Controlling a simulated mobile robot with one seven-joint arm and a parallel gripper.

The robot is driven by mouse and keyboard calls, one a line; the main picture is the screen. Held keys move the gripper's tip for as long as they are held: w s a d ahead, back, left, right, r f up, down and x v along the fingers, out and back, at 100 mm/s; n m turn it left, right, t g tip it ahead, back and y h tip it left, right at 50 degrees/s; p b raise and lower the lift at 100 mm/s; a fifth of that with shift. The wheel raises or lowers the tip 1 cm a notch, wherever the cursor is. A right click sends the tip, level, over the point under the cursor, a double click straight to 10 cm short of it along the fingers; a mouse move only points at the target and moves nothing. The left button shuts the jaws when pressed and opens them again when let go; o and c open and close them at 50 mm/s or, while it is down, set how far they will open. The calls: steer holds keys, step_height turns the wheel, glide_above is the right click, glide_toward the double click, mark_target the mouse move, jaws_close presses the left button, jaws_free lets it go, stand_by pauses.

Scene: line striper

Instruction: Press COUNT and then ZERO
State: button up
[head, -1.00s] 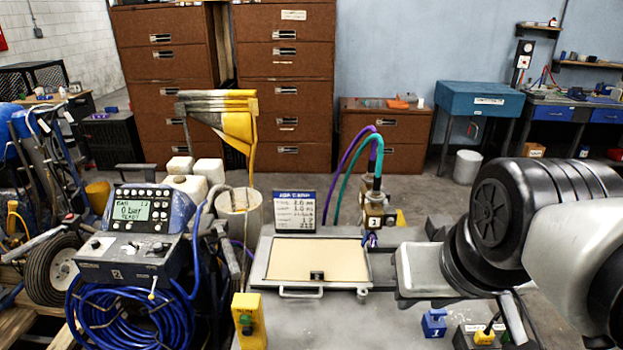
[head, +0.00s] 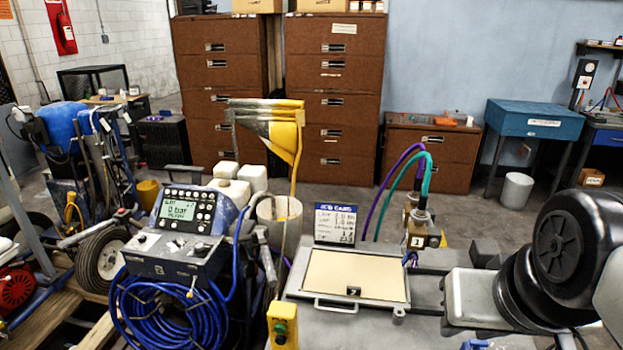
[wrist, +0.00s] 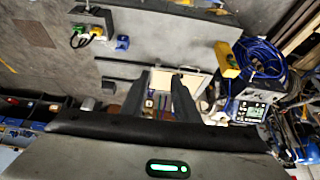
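The striper's control panel (head: 187,212) stands left of centre in the head view, with a lit green screen reading "0 bar" and rows of small round buttons around it. The button labels are too small to read, so I cannot tell which are COUNT and ZERO. The panel also shows in the wrist view (wrist: 250,111), at the right. My gripper (wrist: 160,80) shows in the wrist view with its two dark fingers apart and nothing between the tips. It is well away from the panel. The head view shows part of my arm at the right, but not the fingers.
A blue hose coil (head: 170,308) hangs below the panel. A yellow switch box (head: 283,326) stands to its right, near a tray with a beige lid (head: 353,276). Brown cabinets line the wall.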

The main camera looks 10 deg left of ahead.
stand_by(0.3)
jaws_close()
stand_by(1.6)
